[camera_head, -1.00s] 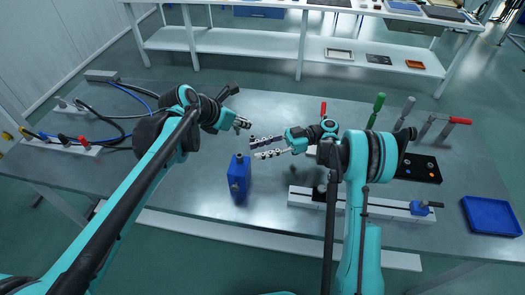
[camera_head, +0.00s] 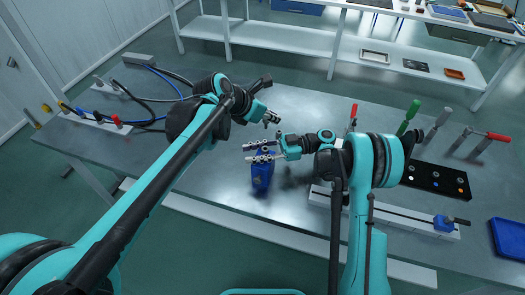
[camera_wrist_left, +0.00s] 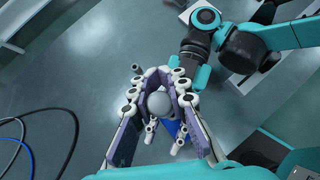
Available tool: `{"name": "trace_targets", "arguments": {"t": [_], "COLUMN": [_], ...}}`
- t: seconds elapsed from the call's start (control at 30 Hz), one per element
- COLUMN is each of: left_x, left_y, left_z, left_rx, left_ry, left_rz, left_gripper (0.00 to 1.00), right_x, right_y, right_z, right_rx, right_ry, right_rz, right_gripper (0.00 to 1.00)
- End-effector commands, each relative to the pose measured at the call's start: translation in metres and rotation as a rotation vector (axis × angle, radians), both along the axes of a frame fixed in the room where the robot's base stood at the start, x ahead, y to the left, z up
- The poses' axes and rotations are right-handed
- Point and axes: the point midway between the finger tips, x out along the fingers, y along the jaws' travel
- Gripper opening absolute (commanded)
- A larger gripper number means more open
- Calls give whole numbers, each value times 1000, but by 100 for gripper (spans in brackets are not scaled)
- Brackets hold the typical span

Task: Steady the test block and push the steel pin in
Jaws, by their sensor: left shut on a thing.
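The blue test block (camera_head: 262,178) stands on the grey table in the head view, its top partly hidden by my right gripper (camera_head: 260,152). That gripper's two fingers are apart and lie at the block's top; I cannot tell whether they touch it. My left gripper (camera_head: 271,119) is above and beyond the block. In the left wrist view, my left gripper (camera_wrist_left: 158,95) is shut around a grey round-ended piece, the steel pin (camera_wrist_left: 158,104). A bit of the blue block (camera_wrist_left: 170,128) shows below the pin, mostly hidden by fingers.
A white rail with a blue clamp (camera_head: 444,223) lies right of the block. Cables and a white connector strip (camera_head: 95,119) lie at left. The front left table is clear.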

Motion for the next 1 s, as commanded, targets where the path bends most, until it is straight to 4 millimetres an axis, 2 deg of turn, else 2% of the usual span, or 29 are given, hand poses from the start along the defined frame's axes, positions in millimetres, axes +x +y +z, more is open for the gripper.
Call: {"name": "trace_targets", "arguments": {"t": [0.27,0.33,0.4,0.63,0.67,0.7,1.0], "left_x": [0,0,0,0,0,0,0], "left_y": [0,0,0,0,0,0,0], "left_z": [0,0,0,0,0,0,-4], "left_rx": [0,0,0,0,0,0,-1], "left_ry": [0,0,0,0,0,0,-1], "left_rz": [0,0,0,0,0,0,-3], "left_gripper": [0,0,0,0,10,0,0], "right_x": [0,0,0,0,0,0,0], "right_y": [2,2,2,2,2,2,2], "right_z": [0,0,0,0,0,0,0], "right_rx": [0,0,0,0,0,0,0], "right_ry": [0,0,0,0,0,0,0], "right_rz": [-1,-1,-1,-1,-1,-1,-1], "right_gripper": [32,19,1,0,0,0,0]}}
